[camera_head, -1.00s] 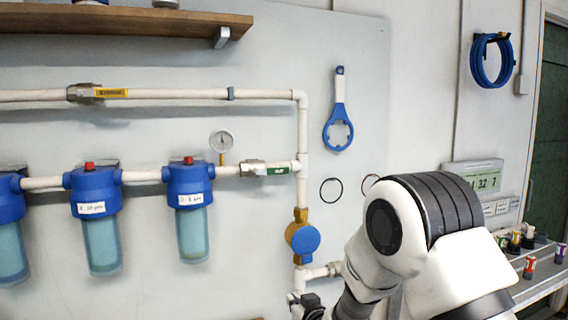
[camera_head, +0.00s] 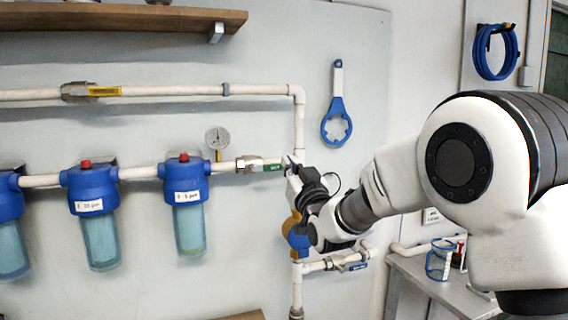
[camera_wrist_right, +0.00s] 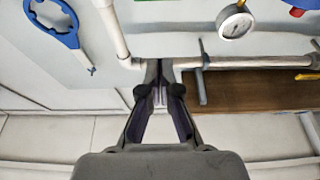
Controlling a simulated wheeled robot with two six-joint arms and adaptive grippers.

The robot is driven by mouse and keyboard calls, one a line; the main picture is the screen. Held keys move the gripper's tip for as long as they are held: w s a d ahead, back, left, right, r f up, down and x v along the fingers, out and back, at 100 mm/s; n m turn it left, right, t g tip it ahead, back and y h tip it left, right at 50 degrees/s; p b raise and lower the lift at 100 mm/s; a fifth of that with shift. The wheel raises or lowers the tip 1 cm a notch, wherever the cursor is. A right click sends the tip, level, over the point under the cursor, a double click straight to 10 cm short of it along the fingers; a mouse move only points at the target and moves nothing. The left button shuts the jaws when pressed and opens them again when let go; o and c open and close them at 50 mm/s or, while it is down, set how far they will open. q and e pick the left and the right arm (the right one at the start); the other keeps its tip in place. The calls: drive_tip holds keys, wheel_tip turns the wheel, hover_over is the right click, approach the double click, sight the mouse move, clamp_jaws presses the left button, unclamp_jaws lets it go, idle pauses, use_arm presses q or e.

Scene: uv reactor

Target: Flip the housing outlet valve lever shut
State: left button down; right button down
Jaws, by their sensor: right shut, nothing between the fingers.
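The housing outlet valve (camera_head: 247,165) sits on the lower horizontal pipe, right of the blue filter housings and gauge. Its green lever (camera_head: 271,166) lies along the pipe, pointing right. My right gripper (camera_head: 292,168) is shut and empty at the lever's right end, by the vertical pipe. I cannot tell whether it touches the lever. In the right wrist view, the shut fingertips (camera_wrist_right: 160,66) point up the picture, with the upper pipe (camera_wrist_right: 250,62) behind them. The lever cannot be made out clearly there. My left gripper is not in view.
The pressure gauge (camera_head: 217,138) stands on the pipe left of the valve. A blue housing wrench (camera_head: 337,120) hangs on the wall above my right gripper. Below my right forearm are a blue-handled valve (camera_head: 356,266) and a bench (camera_head: 408,268) with a blue mesh cup (camera_head: 440,262).

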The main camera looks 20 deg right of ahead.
wheel_tip(320, 180, up, 3)
drive_tip(key=p, duration=0.5)
hover_over(273, 167)
drive_tip(key=s, duration=0.1)
drive_tip(key=f, duration=0.4)
drive_tip(key=shift+s+d+f, duration=0.1)
drive_tip(key=shift+s+d, duration=0.15)
drive_tip(key=shift+d, duration=0.1)
